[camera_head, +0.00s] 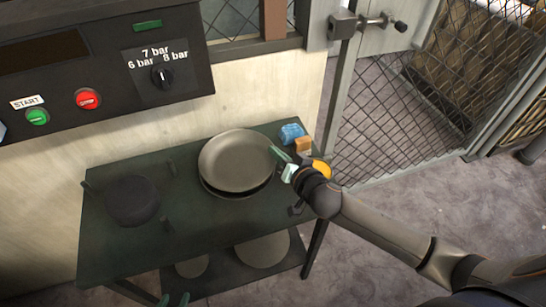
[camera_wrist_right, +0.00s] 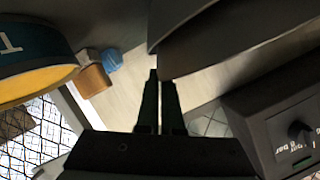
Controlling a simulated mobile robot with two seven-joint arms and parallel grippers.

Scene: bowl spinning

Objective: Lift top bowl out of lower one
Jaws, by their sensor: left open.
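The top bowl (camera_head: 234,158), grey and shallow, sits over the table. A dark crescent, the lower bowl (camera_head: 240,192), shows under its near edge; most of it is hidden. In the right wrist view the top bowl (camera_wrist_right: 182,18) and the lower bowl (camera_wrist_right: 225,55) show as two dark curved walls. My right gripper (camera_head: 281,163) is at the top bowl's right rim. In the wrist view its fingers (camera_wrist_right: 160,78) are close together with the rim at their tips, and they look shut on it. My left gripper (camera_head: 172,299) is open and empty at the bottom edge of the head view.
A dark round object (camera_head: 132,200) stands on the left of the green table (camera_head: 185,232). A blue item (camera_head: 291,133), a small brown box (camera_head: 303,145) and a yellow-ended can (camera_head: 322,168) are on the right. The control panel (camera_head: 100,75) overhangs behind; a mesh fence (camera_head: 385,125) stands right.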

